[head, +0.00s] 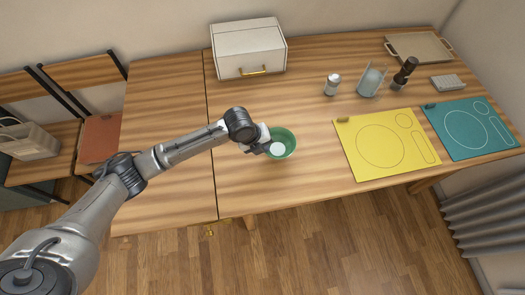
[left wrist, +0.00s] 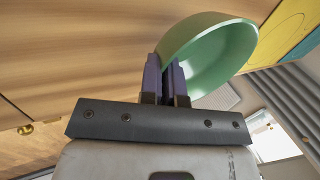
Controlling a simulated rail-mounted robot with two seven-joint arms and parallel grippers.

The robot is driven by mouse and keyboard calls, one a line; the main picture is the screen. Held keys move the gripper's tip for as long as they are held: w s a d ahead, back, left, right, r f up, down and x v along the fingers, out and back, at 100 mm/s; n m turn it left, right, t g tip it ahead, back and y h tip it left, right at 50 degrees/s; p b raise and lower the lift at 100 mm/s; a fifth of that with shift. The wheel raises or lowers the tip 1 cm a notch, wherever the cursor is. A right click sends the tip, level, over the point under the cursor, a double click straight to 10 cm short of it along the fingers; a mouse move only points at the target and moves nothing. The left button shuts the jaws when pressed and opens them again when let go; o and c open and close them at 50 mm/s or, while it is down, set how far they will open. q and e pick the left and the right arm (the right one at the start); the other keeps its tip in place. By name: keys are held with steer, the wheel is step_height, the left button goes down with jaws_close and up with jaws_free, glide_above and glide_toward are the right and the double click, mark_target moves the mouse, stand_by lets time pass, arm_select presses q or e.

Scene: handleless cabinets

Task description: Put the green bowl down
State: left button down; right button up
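The green bowl (head: 290,137) is near the front edge of the wooden table, left of the yellow mat. My left gripper (head: 267,146) is at the bowl's left side. In the left wrist view the fingers of my left gripper (left wrist: 166,78) are closed on the rim of the green bowl (left wrist: 222,58), one finger on each side of its wall. A pale round patch shows in the bowl in the head view; I cannot tell what it is. I cannot tell whether the bowl's base touches the table. My right gripper is not in view.
A yellow mat (head: 360,150) and a teal mat (head: 455,118) lie at the right. A white box (head: 248,52), a jar (head: 332,84), a pale blue holder (head: 371,82), a dark mill (head: 405,72) and a tray (head: 418,46) stand behind. Wood around the bowl is clear.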

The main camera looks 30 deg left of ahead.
arm_select(q)
steer(key=shift+f+b, duration=0.55)
steer(key=shift+f, duration=1.55)
steer(key=shift+a, duration=0.1)
steer(key=c, duration=1.8)
jaws_free()
steer(key=shift+f, duration=0.15)
steer(key=o, duration=0.5)
steer(key=shift+c, duration=0.2)
steer(key=p+v, duration=0.2)
steer(key=v, duration=1)
steer(key=shift+r+p, duration=0.2)
steer(key=shift+p, duration=0.15)
